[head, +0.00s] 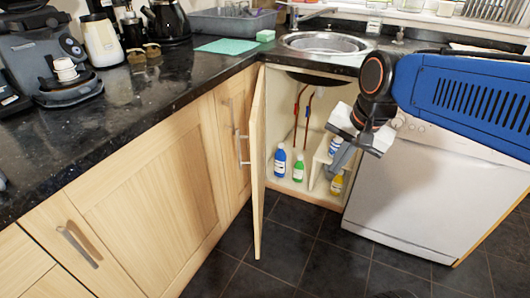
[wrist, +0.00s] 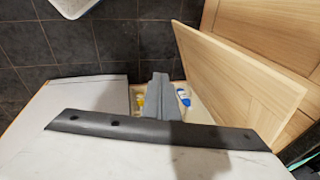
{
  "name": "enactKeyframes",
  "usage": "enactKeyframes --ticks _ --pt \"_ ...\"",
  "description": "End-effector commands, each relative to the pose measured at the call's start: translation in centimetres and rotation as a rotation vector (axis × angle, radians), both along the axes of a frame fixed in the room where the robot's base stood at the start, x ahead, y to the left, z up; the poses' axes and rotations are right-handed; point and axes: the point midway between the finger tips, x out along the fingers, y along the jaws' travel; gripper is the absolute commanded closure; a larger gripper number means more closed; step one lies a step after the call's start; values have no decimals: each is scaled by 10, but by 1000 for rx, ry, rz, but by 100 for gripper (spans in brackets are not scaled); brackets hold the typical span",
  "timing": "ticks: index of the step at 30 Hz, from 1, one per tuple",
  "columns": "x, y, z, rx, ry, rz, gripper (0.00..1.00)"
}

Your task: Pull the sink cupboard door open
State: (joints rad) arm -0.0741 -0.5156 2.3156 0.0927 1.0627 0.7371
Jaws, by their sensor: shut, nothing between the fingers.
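The sink cupboard door (head: 257,160) is light wood and stands wide open, swung out from the corner under the sink. Its bar handle (head: 242,148) shows on its outer face, to the left. In the wrist view the open door (wrist: 235,80) slants across the upper right. The cupboard inside (head: 285,120) is exposed, with pipes and bottles. My gripper (head: 340,158) is shut and empty, in front of the right part of the cupboard opening, apart from the door. It also shows in the wrist view (wrist: 160,80), pointing toward the opening.
A white dishwasher (head: 420,190) stands right of the cupboard, close to my arm. The dark tiled floor (head: 300,240) before the cupboard is clear. A sink (head: 325,42) is above.

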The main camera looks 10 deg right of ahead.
Motion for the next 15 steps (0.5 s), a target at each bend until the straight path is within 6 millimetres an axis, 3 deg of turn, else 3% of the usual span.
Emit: enactKeyframes --ticks 5,15 --pt "30 16 8 80 68 -191 100" --pt "110 66 21 243 276 -725 100"
